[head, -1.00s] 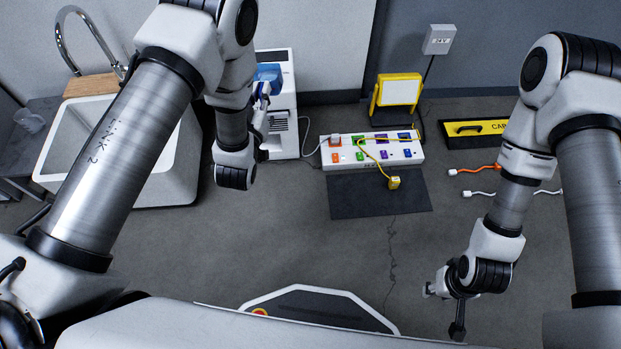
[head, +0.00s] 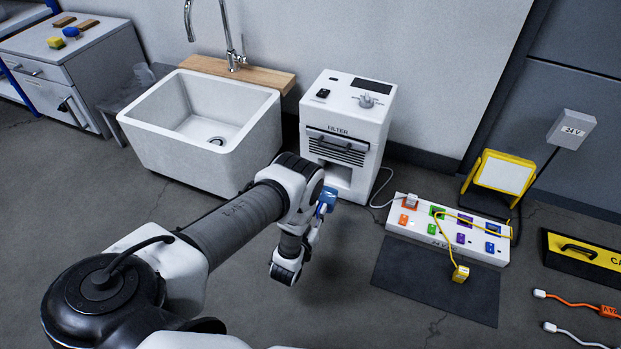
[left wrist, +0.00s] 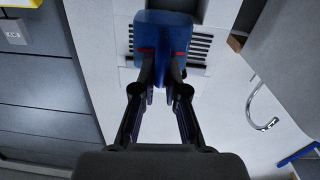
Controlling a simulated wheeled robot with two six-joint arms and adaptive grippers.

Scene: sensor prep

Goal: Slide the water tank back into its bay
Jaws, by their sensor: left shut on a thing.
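The blue water tank (head: 328,196) is held in front of the lower right front of the white machine marked FILTER (head: 372,130). My left gripper (head: 322,210) is shut on the tank, largely hidden behind my wrist in the head view. In the left wrist view both fingers (left wrist: 162,72) grip the tank (left wrist: 165,32), with the machine's slotted front behind it. The open bay (head: 338,169) shows low in the machine's front, below the dark slots; its lower part is partly hidden by tank and arm. I cannot tell the gap between tank and bay. My right gripper is out of view.
A white sink (head: 150,131) stands left of the machine. A power strip (head: 470,248) with coloured sockets and a yellow plug lies to its right, beside a dark mat (head: 425,285). A white cord (head: 378,190) runs from the machine to the strip. The floor in front is clear.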

